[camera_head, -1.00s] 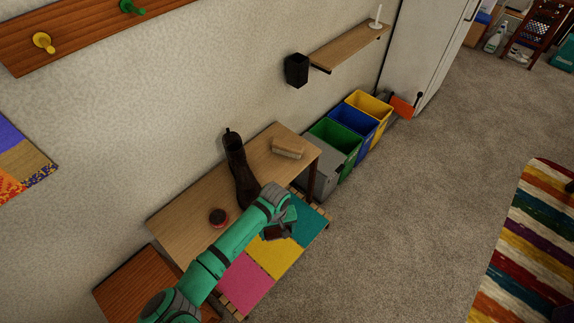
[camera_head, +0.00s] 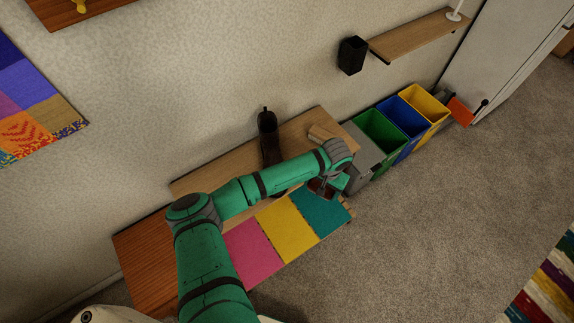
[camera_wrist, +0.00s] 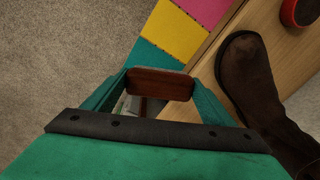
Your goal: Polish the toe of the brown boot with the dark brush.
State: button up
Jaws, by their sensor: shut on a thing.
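The brown boot (camera_head: 269,138) stands upright on the wooden bench, its lower part hidden behind my arm in the head view. In the wrist view the boot (camera_wrist: 243,75) is at the right, with its rounded dark toe toward the top. My gripper (camera_wrist: 160,86) is shut on the dark brush (camera_wrist: 160,83), whose reddish-brown back shows between the fingers. Its bristles are not clear. The brush is left of the toe and apart from it in the wrist view. In the head view the brush (camera_head: 321,187) is right of the boot, near the bench's front edge.
A pale brush (camera_head: 322,132) lies at the bench's back right, partly hidden. A red-rimmed tin (camera_wrist: 300,12) is beyond the toe in the wrist view. Pink, yellow and teal squares (camera_head: 290,230) lie along the front. Several bins (camera_head: 381,134) stand right of the bench.

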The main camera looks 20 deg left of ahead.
jog(key=s+a+r+m+t, duration=0.1)
jog(key=a+r+m, duration=0.1)
jog(key=a+r, duration=0.3)
jog(key=a+r+m, duration=0.2)
jog(key=a+r, duration=0.1)
jog(key=a, duration=0.5)
jog(key=shift+t, duration=0.3)
jog(key=shift+x, duration=2.8)
jog(key=shift+w+a, duration=0.1)
jog(key=shift+a, duration=0.15)
jog(key=shift+f, duration=0.6)
